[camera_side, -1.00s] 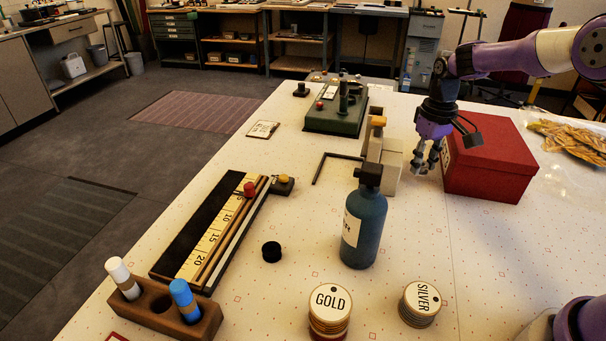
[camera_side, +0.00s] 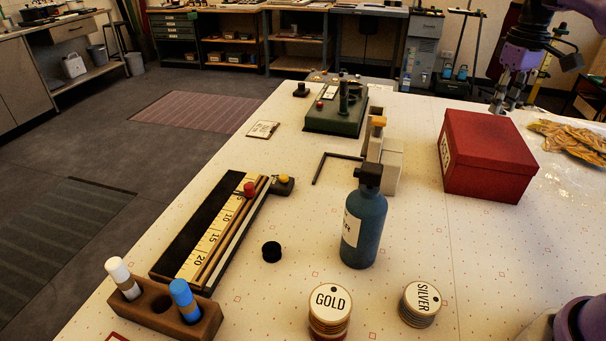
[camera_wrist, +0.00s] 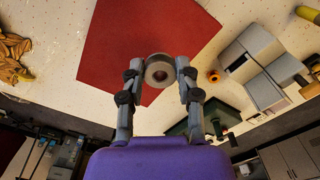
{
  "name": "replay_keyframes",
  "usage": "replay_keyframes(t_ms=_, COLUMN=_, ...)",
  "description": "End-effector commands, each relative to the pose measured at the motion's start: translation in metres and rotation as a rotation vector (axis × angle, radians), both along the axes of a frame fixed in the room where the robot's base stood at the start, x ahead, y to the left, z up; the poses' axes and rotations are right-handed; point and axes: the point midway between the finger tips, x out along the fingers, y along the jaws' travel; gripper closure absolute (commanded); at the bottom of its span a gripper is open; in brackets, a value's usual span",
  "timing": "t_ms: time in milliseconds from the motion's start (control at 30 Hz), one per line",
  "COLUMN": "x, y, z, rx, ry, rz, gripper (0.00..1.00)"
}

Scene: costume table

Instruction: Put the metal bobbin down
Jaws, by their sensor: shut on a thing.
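The metal bobbin (camera_wrist: 159,70) is a grey ring-shaped spool with a dark centre, seen in the wrist view between my fingertips. My gripper (camera_wrist: 160,72) is shut on it, with one finger on each side. In the side view my gripper (camera_side: 503,106) is high at the right, by the top of the red box (camera_side: 489,158) and apparently above or behind its far edge. The bobbin is too small to make out there. The wrist view also shows the box's red lid (camera_wrist: 130,40) beyond the bobbin.
A blue bottle (camera_side: 364,230) stands mid-table, with grey blocks (camera_side: 391,165) behind it. GOLD (camera_side: 330,312) and SILVER (camera_side: 420,304) disc stacks stand in front. The tabletop between box and SILVER stack is clear.

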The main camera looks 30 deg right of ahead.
Motion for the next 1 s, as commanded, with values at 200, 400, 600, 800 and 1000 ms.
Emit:
replay_keyframes(t_ms=200, x=-0.006, y=-0.04, z=-0.025, rx=0.0, ry=0.0, rz=-0.001, gripper=0.91)
replay_keyframes(t_ms=400, x=-0.008, y=-0.047, z=-0.041, rx=0.001, ry=0.003, rz=0.001, gripper=0.91)
replay_keyframes(t_ms=600, x=-0.008, y=-0.046, z=-0.067, rx=0.001, ry=0.002, rz=0.002, gripper=0.91)
replay_keyframes(t_ms=800, x=-0.007, y=-0.046, z=-0.069, rx=0.0, ry=0.0, rz=0.002, gripper=0.91)
replay_keyframes(t_ms=1000, x=-0.007, y=-0.046, z=-0.072, rx=0.0, ry=0.001, rz=0.001, gripper=0.58)
